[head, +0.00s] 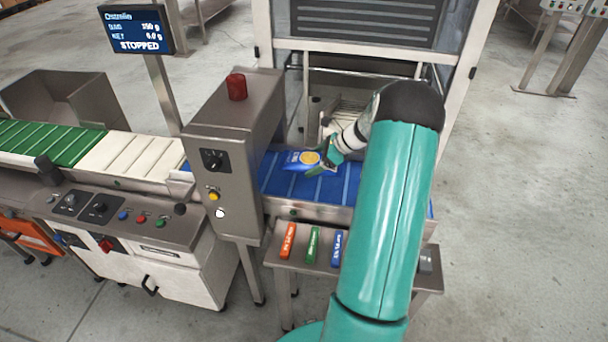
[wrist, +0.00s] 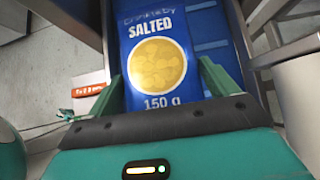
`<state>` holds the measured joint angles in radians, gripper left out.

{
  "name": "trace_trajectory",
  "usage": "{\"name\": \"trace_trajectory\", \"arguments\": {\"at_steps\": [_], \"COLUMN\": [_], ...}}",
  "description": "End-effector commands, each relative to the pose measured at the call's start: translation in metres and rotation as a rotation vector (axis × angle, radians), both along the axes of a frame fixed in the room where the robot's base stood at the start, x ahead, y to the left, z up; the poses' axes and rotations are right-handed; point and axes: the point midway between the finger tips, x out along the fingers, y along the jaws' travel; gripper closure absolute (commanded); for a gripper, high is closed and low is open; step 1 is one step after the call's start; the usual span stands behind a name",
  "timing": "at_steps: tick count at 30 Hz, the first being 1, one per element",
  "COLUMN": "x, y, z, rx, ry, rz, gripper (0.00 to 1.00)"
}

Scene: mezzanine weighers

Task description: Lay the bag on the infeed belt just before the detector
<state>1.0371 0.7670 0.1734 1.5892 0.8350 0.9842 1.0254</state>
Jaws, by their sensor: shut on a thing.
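The bag (head: 300,161) is a blue crisp packet with a yellow disc. In the wrist view the bag (wrist: 157,30) reads "SALTED" and "150 g". My gripper (head: 328,156) is shut on its near end; in the wrist view the green fingers of my gripper (wrist: 163,84) stand at both sides of it. The bag lies roughly flat at the blue infeed belt (head: 333,190), just right of the detector (head: 232,150), a steel housing with a red beacon. I cannot tell whether the bag touches the belt (wrist: 211,38) or hangs slightly above it.
A white-framed machine (head: 263,30) stands behind the belt. Left of the detector is a white and green conveyor (head: 130,155). A display (head: 137,30) reads "STOPPED".

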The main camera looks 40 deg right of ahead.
Motion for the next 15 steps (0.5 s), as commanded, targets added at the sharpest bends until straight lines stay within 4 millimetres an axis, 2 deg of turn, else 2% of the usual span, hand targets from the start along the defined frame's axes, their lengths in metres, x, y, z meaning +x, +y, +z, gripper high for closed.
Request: {"name": "trace_trajectory", "arguments": {"at_steps": [5, 6, 9, 15], "x": [0.031, 0.028, 0.028, 0.028], "y": [0.022, 0.020, 0.019, 0.019], "z": [0.000, -0.010, -0.024, -0.040], "rx": [-0.001, 0.003, 0.003, 0.002], "ry": [-0.002, 0.002, 0.001, 0.001], "rz": [0.003, -0.002, -0.003, -0.001], "gripper": [0.40, 0.40, 0.40, 0.40]}}
